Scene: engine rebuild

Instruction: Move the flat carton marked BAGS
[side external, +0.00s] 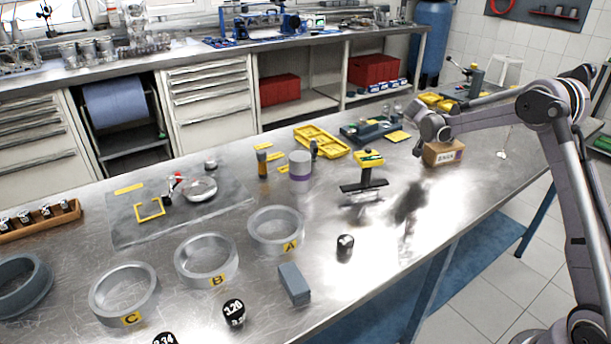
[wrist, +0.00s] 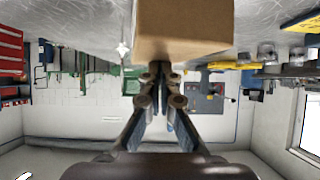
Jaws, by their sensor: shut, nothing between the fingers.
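The flat carton (side external: 443,154), a small brown box with dark lettering on its front, sits on the steel bench near the right rear. In the wrist view the carton (wrist: 183,30) fills the top middle, just beyond the fingertips. My gripper (wrist: 160,68) is shut, with its fingertips together and nothing between them. In the side view my gripper end is right at the carton, at its upper left; the fingertips are hard to make out there. I cannot tell whether they touch the carton.
A black stand with a yellow top (side external: 369,158) stands left of the carton. Yellow trays (side external: 322,141) and a dark block (side external: 365,132) lie behind it. Rings marked A (side external: 276,230), B (side external: 206,260) and C (side external: 124,293) stand at front left. Bare bench lies in front of the carton.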

